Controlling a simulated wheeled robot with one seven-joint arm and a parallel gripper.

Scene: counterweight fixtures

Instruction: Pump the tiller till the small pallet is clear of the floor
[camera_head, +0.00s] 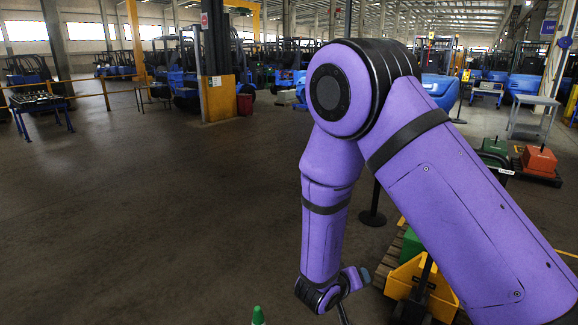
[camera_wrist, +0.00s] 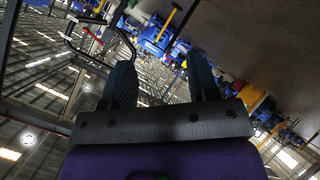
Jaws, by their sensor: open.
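A yellow pallet truck (camera_head: 440,297) stands at the lower right of the head view, partly behind my arm. A dark shaft rises from it. Wooden slats of a small pallet (camera_head: 388,264) show beside it, bearing a green object (camera_head: 411,246); whether the pallet touches the floor cannot be told. In the wrist view, a black looped handle with a red lever, apparently the tiller (camera_wrist: 100,22), is at the upper left, beside and beyond the left finger. My gripper (camera_wrist: 160,62) is open, with nothing between its fingers. It is low, left of the truck in the head view (camera_head: 357,279).
A green cone tip (camera_head: 258,315) shows at the bottom edge. A dark post base (camera_head: 372,217) stands behind my arm. Red and green weights (camera_head: 538,160) sit at the right. The floor at the left (camera_head: 130,220) is clear.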

